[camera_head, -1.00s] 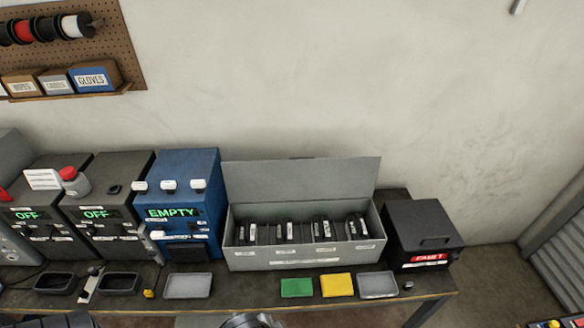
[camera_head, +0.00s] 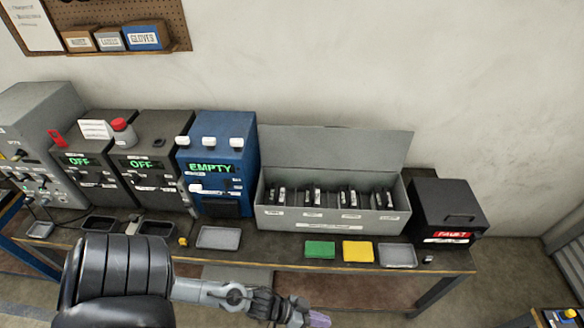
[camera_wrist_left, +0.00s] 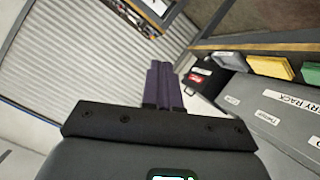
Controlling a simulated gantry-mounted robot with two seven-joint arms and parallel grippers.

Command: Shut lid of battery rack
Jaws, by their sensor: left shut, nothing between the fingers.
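The battery rack (camera_head: 331,219) is a long grey metal box on the bench. Its lid (camera_head: 335,147) stands up, open, along the back edge by the wall. Several dark batteries (camera_head: 314,196) with white labels stand in its slots. My left gripper (camera_head: 319,319) is shut and empty, in front of the bench and below the rack in the head view. In the left wrist view its purple fingers (camera_wrist_left: 160,85) are together, and the rack front (camera_wrist_left: 270,110) shows at the right. My right gripper is not in view.
A black box (camera_head: 446,211) with a red label stands right of the rack. A blue unit (camera_head: 222,165) reading EMPTY stands left. Green (camera_head: 320,249) and yellow (camera_head: 358,250) pads and a grey tray (camera_head: 397,255) lie along the front edge.

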